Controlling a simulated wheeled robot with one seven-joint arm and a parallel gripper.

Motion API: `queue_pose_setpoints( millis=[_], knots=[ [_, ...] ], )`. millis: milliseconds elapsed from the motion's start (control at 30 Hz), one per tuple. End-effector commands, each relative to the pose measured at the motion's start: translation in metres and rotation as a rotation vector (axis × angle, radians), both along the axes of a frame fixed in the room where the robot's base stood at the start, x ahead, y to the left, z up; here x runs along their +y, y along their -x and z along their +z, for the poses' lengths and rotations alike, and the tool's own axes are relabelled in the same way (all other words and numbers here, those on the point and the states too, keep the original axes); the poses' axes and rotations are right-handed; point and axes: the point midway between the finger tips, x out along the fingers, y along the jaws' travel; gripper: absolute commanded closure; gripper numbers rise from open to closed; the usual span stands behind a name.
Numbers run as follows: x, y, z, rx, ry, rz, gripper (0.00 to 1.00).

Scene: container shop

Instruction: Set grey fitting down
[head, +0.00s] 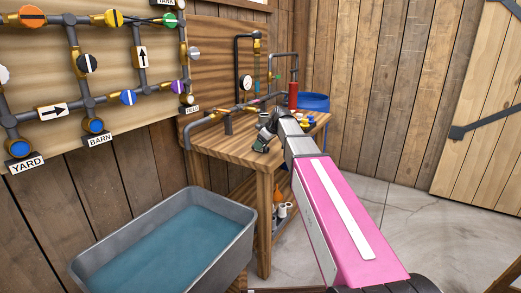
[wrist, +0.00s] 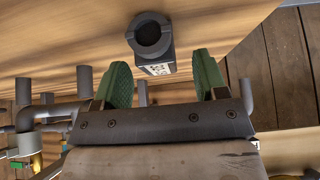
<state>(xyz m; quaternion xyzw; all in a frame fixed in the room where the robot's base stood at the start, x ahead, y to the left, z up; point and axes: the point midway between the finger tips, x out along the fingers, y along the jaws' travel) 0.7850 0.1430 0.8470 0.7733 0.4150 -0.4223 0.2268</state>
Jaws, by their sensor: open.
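The grey fitting (wrist: 151,38) shows in the wrist view as a short dark grey piece with a round open end and a pale label on its side. It is against the wooden surface of the workbench (wrist: 215,28). My gripper (wrist: 163,68) is open, its two green fingers spread on either side of the fitting's near end, with gaps visible.
Grey pipework (head: 225,113) with a gauge stands along the bench's back. A red cylinder (head: 293,94) and small blue and yellow parts (head: 308,122) are at the right. A water trough (head: 165,245) stands front left. Upright grey pegs (wrist: 84,84) are near my gripper.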

Motion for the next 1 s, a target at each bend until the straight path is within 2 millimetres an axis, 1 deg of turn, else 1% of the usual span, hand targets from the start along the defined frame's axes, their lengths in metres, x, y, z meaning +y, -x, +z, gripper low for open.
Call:
queue_pose_setpoints(
  millis=[33,133,367,400,467,500,533,633,667,867,1000],
  knots=[
    [0.0032,-0.0033,-0.0071,0.001,0.001,-0.001,0.34],
    [0.0069,-0.0056,-0.0149,0.001,0.001,-0.002,0.34],
    [0.0074,-0.0059,-0.0157,-0.002,0.001,-0.002,0.34],
    [0.0074,-0.0059,-0.0157,-0.002,0.001,-0.002,0.47],
    [0.0074,-0.0057,-0.0156,-0.002,0.001,-0.002,0.67],
    [0.0074,-0.0057,-0.0156,-0.001,0.001,-0.002,0.80],
    [0.0074,-0.0057,-0.0156,-0.001,0.001,-0.002,0.88],
    [0.0074,-0.0058,-0.0155,-0.001,0.001,-0.002,0.88],
    [0.0074,-0.0058,-0.0155,-0.001,0.001,-0.002,0.92],
    [0.0074,-0.0058,-0.0146,-0.001,0.001,-0.002,0.92],
    [0.0076,-0.0060,-0.0090,-0.001,0.001,-0.002,0.92]
  ],
)
